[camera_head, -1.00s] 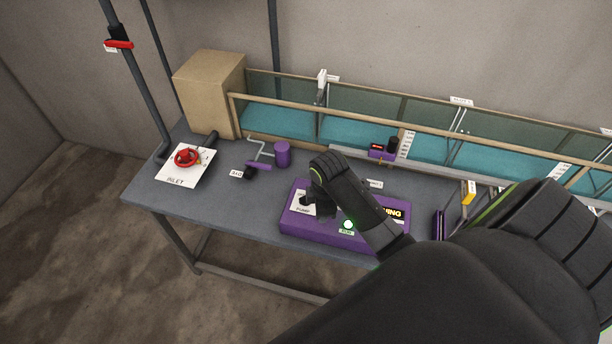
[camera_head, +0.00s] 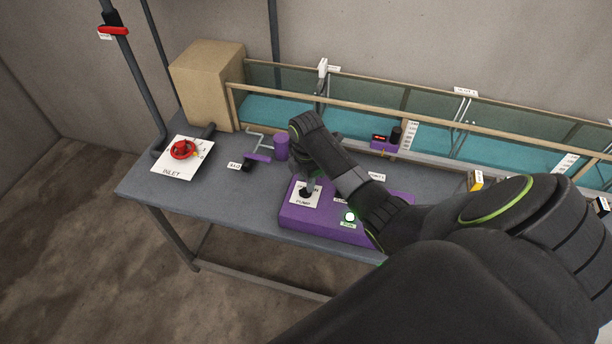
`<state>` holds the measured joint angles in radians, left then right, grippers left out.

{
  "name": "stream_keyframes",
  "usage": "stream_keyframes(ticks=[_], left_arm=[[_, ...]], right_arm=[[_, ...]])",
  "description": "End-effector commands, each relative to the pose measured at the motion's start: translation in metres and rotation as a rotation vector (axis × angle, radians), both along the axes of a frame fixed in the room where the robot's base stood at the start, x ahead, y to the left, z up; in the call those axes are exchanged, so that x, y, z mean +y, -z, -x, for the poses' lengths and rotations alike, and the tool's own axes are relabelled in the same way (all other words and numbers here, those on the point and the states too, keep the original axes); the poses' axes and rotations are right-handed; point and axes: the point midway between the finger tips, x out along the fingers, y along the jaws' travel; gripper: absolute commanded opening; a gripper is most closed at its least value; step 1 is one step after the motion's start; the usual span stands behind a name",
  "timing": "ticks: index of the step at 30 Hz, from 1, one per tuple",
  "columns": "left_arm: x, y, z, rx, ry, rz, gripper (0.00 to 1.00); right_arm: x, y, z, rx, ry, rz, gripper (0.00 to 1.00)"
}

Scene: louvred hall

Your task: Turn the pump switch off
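The pump switch (camera_head: 306,193) is a small dark part on a white plate marked PUMP (camera_head: 303,201), on the left of a purple control box (camera_head: 300,217). My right gripper (camera_head: 309,184) points down over the pump plate, at or just above the switch. The arm's wrist hides much of its fingers, so I cannot tell if they are open or touch the switch. My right arm also covers the right part of the box. My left gripper is not in view.
A red valve wheel (camera_head: 182,150) sits on the INLET plate at the table's left. A purple cylinder (camera_head: 281,147) and a small lever by a label stand left of the box. A long glass-sided water channel (camera_head: 360,128) runs behind. The table's front left is clear.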

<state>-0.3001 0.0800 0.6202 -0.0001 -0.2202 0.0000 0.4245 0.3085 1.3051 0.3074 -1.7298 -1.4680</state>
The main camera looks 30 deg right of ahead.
Motion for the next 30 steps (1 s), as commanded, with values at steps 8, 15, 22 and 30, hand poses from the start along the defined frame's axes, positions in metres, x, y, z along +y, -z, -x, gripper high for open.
stream_keyframes(ticks=[8, 15, 22, 30], left_arm=[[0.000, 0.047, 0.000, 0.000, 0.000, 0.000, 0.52], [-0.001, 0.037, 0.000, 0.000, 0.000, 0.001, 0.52], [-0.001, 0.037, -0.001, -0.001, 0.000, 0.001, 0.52], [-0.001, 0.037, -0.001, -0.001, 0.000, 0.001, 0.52]], right_arm=[[0.000, 0.041, 0.000, -0.002, 0.000, 0.001, 0.34], [0.000, 0.036, 0.000, 0.000, 0.001, 0.000, 0.34], [0.000, 0.041, 0.000, -0.001, 0.001, 0.000, 0.34], [0.000, 0.041, 0.000, -0.001, 0.001, 0.000, 0.09]])
